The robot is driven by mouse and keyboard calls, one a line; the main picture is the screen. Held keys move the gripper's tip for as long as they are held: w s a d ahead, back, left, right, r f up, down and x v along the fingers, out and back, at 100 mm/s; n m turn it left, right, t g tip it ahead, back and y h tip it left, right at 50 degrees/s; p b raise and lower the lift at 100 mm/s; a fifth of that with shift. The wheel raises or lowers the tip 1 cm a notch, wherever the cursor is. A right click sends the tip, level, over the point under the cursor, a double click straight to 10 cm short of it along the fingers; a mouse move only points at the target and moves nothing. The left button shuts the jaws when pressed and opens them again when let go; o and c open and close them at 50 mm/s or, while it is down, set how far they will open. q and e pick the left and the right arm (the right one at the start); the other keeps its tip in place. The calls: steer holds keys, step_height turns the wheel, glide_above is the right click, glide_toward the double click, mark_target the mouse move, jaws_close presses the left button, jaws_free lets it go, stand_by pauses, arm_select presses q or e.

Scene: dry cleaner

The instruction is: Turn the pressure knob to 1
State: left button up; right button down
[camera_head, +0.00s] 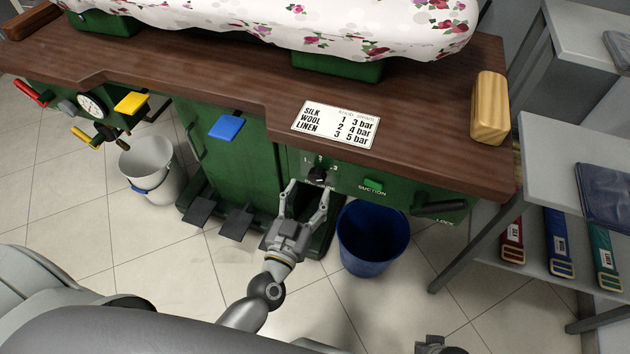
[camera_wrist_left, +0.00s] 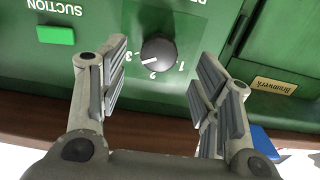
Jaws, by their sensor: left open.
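The pressure knob (camera_head: 317,175) is a small black dial on the green front panel of the press. In the left wrist view the dark knob (camera_wrist_left: 158,53) appears upside down, with 3, 2 and 1 around it. Its white pointer line points to the side of the 3. My left gripper (camera_head: 306,187) is open just in front of the panel. In the left wrist view its fingers (camera_wrist_left: 158,80) stand on either side of the knob, apart from it. Only a dark end of what seems my right gripper (camera_head: 441,346) shows at the bottom edge.
A green suction button (camera_head: 373,185) and a black lock handle (camera_head: 440,208) sit right of the knob. A blue bin (camera_head: 372,238) stands below, right of my left gripper.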

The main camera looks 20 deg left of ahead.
mark_target(315, 181)
arm_select(q)
steer(key=shift+w+d, duration=0.1)
steer(key=shift+w, duration=2.35)
arm_select(e)
steer(key=shift+w+r, duration=0.2)
steer(key=shift+r, duration=0.45)
arm_select(q)
steer(key=c, duration=1)
